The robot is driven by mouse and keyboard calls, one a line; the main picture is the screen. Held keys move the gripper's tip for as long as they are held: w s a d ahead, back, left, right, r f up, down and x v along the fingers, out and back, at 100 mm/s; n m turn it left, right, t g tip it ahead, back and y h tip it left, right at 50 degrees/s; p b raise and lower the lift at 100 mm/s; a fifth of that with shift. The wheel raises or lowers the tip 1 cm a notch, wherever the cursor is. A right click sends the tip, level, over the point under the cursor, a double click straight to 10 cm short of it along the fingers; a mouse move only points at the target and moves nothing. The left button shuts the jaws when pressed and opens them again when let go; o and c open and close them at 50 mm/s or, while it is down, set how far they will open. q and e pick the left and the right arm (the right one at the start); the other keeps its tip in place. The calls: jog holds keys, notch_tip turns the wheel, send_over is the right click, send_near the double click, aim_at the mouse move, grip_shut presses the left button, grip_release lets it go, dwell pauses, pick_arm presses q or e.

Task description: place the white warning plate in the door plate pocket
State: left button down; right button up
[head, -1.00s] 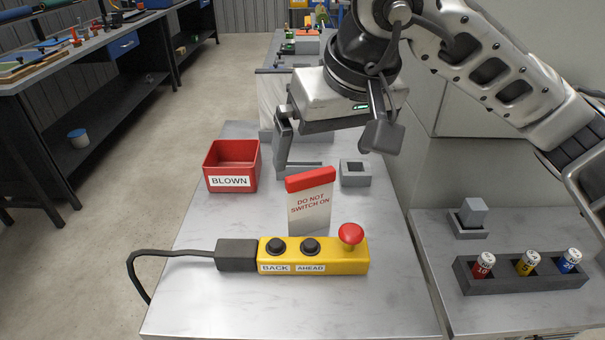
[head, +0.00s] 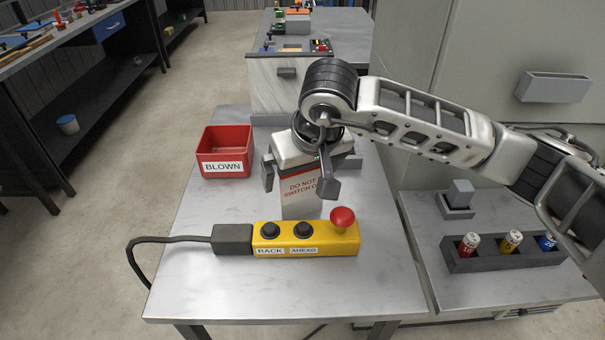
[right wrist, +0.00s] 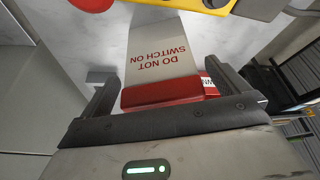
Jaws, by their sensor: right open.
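The white warning plate (head: 301,205) has a red top edge and red "DO NOT SWITCH ON" lettering. It stands upright on the metal table, just behind the yellow control box. A grey pocket (head: 552,88) is on the grey door at the upper right. My left gripper is not in view.
The yellow control box (head: 340,242) with a red knob and cable sits in front of the plate. A red "BLOWN" bin (head: 226,138) stands behind left. A dark rack (head: 470,262) with numbered cylinders is on the right bench. The table's front is clear.

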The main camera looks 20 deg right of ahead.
jog(key=shift+x, duration=1.05)
jog(key=c, duration=1.1)
jog(key=shift+r, duration=0.1)
